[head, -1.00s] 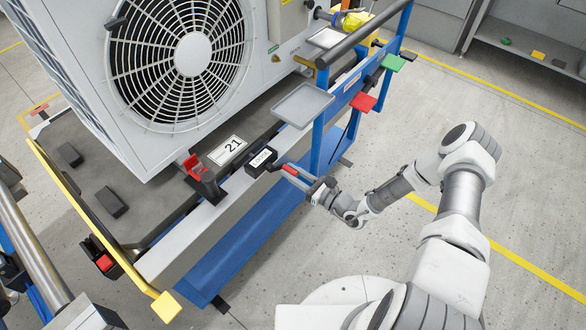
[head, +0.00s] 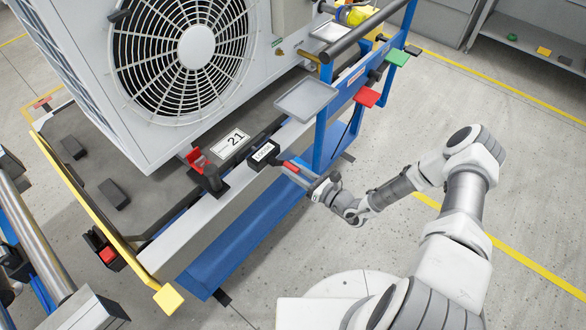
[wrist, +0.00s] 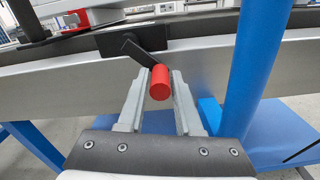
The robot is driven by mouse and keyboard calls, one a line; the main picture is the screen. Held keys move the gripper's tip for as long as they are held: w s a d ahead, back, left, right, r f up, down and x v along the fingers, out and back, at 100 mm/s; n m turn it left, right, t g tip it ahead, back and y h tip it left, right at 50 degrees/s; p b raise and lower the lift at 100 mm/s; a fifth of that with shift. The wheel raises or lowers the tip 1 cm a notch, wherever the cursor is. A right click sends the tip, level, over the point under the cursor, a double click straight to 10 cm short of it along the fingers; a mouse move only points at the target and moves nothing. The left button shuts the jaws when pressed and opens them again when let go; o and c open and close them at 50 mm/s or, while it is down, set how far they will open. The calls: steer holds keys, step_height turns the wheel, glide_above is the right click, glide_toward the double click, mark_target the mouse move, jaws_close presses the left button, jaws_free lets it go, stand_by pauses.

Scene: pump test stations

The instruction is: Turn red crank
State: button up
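The red crank shows in the wrist view as a red cylindrical handle (wrist: 159,83) on a short black arm (wrist: 137,52) slanting up and left to a black plate. In the head view its red handle (head: 291,166) sticks out from the black labelled block (head: 264,153) on the rail, towards my gripper. My gripper (head: 312,183) points at the handle from the lower right. In the wrist view the fingers (wrist: 159,92) stand apart, one on each side of the handle's end. I cannot tell whether either finger touches it.
A blue upright post (wrist: 250,70) stands close right of my gripper. A grey tray (head: 306,98) and red (head: 367,97) and green (head: 396,57) paddles sit further along the frame. A red latch (head: 199,161) is left of the crank, below the fan unit (head: 196,48). Floor at right is clear.

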steer(key=shift+o, duration=1.4)
steer(key=p+v, duration=0.2)
steer(key=v, duration=1.5)
steer(key=shift+s+d, duration=0.2)
